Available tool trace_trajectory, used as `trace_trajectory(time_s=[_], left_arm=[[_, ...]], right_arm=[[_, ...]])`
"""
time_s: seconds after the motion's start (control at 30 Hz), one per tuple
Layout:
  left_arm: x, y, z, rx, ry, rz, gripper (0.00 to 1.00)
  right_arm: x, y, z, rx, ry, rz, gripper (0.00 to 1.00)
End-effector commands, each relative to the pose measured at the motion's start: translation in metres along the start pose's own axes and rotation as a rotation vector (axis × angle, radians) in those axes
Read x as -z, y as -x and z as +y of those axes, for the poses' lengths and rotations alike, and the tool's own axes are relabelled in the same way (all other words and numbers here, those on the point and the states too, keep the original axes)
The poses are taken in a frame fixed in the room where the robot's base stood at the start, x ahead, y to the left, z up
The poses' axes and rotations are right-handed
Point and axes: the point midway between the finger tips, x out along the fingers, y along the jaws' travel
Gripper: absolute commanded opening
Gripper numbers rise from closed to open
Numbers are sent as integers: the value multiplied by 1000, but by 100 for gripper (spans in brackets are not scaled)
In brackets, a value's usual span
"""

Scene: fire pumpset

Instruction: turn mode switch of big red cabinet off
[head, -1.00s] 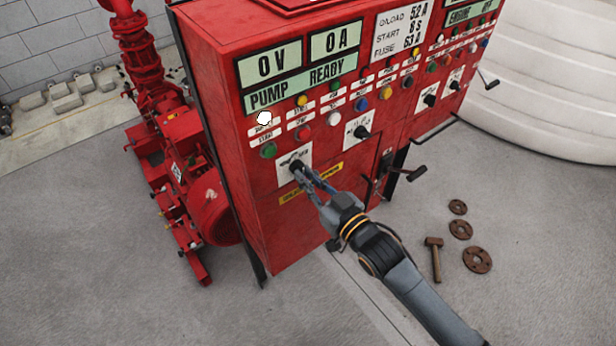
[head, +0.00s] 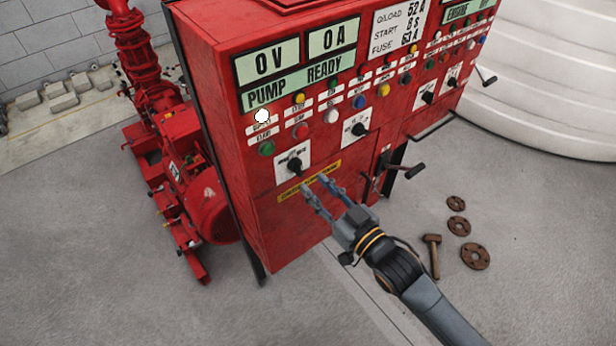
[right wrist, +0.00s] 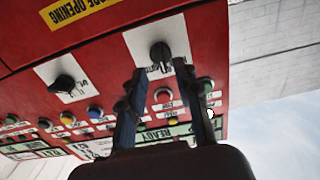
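The big red cabinet (head: 262,205) stands in the middle of the head view, its display reading "PUMP READY". Its black mode switch (head: 294,164) sits on a white plate at the lower left of the panel; it also shows in the right wrist view (right wrist: 161,55). A second black switch (head: 360,130) is up and to the right on its own plate. My right gripper (head: 315,184) is open and empty, fingers apart, just below and right of the mode switch, apart from it. In the right wrist view my fingers (right wrist: 157,75) point toward the switch. My left gripper is not in view.
Coloured buttons and lamps, such as a green button (head: 266,148), line the panel. A crank handle (head: 414,171) sticks out on the right. A red pump (head: 205,205) stands at left. A hammer (head: 432,256) and rusty flanges (head: 475,256) lie on the floor.

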Motion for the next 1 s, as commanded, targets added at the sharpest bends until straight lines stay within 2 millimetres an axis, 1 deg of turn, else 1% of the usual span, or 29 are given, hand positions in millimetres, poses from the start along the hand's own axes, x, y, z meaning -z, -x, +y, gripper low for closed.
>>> trace_trajectory(time_s=[0.03,0.2,0.3,0.4,0.53,1.0], left_arm=[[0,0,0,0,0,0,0],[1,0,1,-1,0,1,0],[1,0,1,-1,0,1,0],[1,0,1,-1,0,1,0],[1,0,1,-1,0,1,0],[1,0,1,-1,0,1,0]], right_arm=[[-2,14,-1,1,0,-5,32],[-1,48,0,1,0,-5,32],[-1,62,0,1,-1,-4,32],[0,70,0,0,0,-2,32],[0,74,0,1,0,-1,32],[0,74,0,0,0,-1,32]])
